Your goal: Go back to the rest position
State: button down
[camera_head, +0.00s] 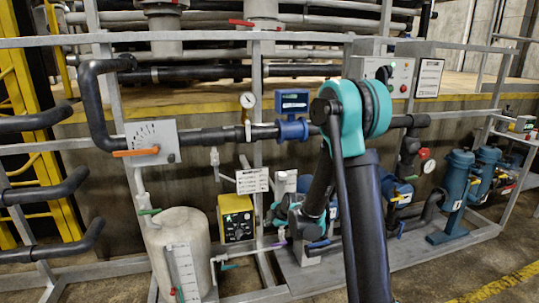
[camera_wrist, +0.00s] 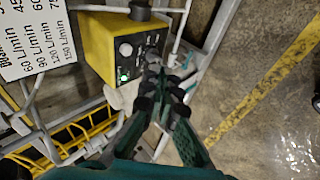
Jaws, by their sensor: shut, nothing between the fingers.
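My gripper (camera_wrist: 166,88) shows in the wrist view with its two teal and black fingers closed together and nothing held between them. Its fingertips appear close to the face of a yellow control box (camera_wrist: 125,45); I cannot tell whether they touch. The same yellow box (camera_head: 236,218) stands left of my arm in the head view, with a green light on its front. My arm is bent there, with a large teal joint raised high and the lower part reaching down toward the pump area. The fingers are not clear in the head view.
A white flow-rate card (camera_wrist: 35,38) is beside the box. A lever with an orange handle (camera_head: 136,152), a beige tank (camera_head: 180,248), a blue flow meter (camera_head: 292,103) and blue cylinders (camera_head: 455,190) stand along the railing. Open floor (camera_head: 470,270) lies at the lower right.

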jog(key=s+d+r+m+g+h, duration=0.1)
jog(key=s+d+m, duration=0.5)
jog(key=s, duration=0.4)
jog(key=s+d+r+m+g+h, duration=0.1)
jog(key=s+d+m+h, duration=0.1)
jog(key=s+d+m, duration=0.5)
jog(key=s+d+r+m+h, duration=0.1)
jog(key=s+d+m, duration=0.6)
jog(key=s, duration=0.5)
jog(key=shift+s+d+r+m+g+h, duration=0.2)
jog(key=shift+s+r+m+g+h, duration=0.15)
jog(key=shift+m, duration=0.45)
